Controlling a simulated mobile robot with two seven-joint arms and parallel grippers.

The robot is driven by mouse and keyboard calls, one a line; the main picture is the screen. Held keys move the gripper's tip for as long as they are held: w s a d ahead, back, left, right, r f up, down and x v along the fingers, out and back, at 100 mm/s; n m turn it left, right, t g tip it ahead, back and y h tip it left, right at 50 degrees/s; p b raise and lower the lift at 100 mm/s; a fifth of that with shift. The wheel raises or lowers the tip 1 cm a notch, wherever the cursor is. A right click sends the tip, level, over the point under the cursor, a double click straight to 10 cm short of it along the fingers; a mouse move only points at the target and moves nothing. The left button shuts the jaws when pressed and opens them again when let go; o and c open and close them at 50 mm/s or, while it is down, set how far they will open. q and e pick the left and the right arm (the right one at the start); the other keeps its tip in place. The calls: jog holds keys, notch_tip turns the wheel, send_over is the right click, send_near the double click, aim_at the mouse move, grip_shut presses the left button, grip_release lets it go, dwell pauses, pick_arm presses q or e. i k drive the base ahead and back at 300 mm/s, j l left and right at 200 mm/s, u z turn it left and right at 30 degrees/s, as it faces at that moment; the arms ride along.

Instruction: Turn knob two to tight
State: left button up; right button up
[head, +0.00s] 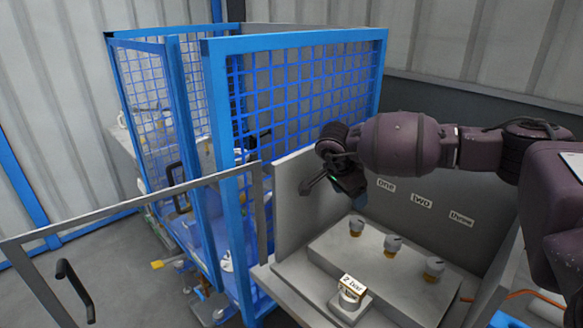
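Three small knobs with pale tops and yellowish bases stand in a row on the grey bench panel. Knob one (356,225) is at the left, knob two (392,245) in the middle and knob three (433,268) at the right. The label "two" (421,201) is on the back wall between "one" (386,185) and "three" (461,219). My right gripper (325,188) is above and left of knob one, apart from all the knobs. Its finger opening is unclear. How far knob two is turned is too small to read. My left gripper is out of view.
A small block with a "2 bar" sign (352,284) stands in front of the knobs. A blue mesh cage (300,90) is behind and left of the bench. A grey rail (130,205) and grey bench side wall (293,190) stand at the left.

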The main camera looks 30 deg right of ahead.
aim_at(392, 243)
jog(key=k+j, duration=0.8)
jog(key=j, duration=0.1)
